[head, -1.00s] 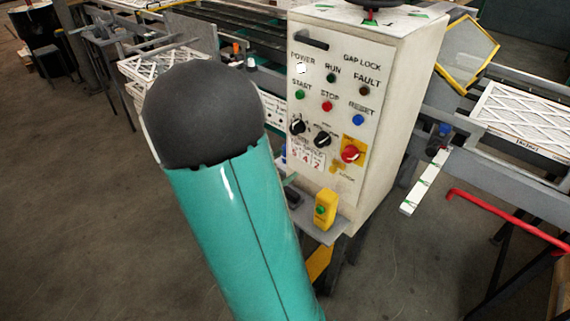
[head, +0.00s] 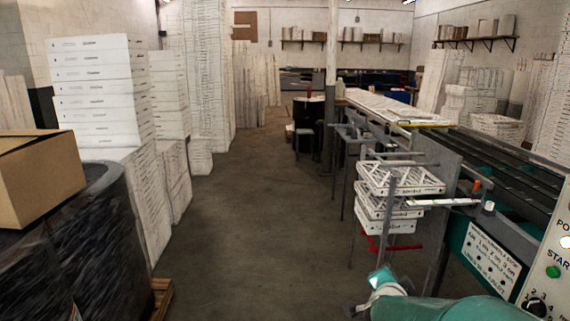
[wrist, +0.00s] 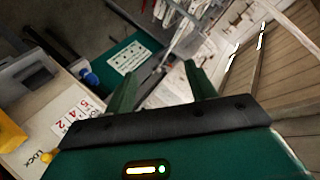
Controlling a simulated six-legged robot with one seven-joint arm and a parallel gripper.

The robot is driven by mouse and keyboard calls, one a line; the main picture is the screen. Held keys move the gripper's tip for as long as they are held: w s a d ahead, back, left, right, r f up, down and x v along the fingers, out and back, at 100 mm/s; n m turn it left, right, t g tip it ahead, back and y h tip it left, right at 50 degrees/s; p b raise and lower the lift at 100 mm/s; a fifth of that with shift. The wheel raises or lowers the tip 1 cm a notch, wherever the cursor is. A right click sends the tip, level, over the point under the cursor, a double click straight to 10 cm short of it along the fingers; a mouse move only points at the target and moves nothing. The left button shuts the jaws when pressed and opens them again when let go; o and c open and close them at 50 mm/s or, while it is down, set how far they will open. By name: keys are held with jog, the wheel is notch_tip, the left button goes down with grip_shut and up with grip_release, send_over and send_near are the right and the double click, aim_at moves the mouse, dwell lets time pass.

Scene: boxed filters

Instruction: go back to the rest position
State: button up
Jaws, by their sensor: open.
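My gripper (wrist: 161,68) shows in the wrist view with its two green fingers apart and nothing between them. In the head view my teal arm lies low at the bottom right, in front of the machine; I cannot make out the fingers there. The control panel (head: 553,268) is cut off by the right edge of the head view. In the wrist view the panel (wrist: 45,110) lies tilted at the left, beside my gripper.
Stacked boxed filters (head: 95,90) stand at the left, behind a cardboard box (head: 38,180) on a dark wrapped load (head: 105,245). A rack of filters (head: 400,180) stands by the machine at the right. The aisle floor (head: 260,200) between is clear.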

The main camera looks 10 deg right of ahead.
jog(key=s+a+r+n+y, duration=0.2)
jog(key=a+n+y, duration=0.25)
jog(key=a, duration=0.45)
jog(key=s+a+r+n+y, duration=0.2)
jog(key=a+n+y, duration=0.2)
jog(key=a+n, duration=0.3)
jog(key=s+a+n+g, duration=0.2)
jog(key=s, duration=0.4)
jog(key=s+a+n+g, duration=0.2)
jog(key=s+n, duration=0.1)
jog(key=s, duration=0.4)
jog(key=shift+s+a+r+g, duration=0.15)
jog(key=shift+a+r+g, duration=0.1)
jog(key=shift+g, duration=0.15)
jog(key=c, duration=0.4)
jog(key=shift+d, duration=0.1)
jog(key=shift+d, duration=0.1)
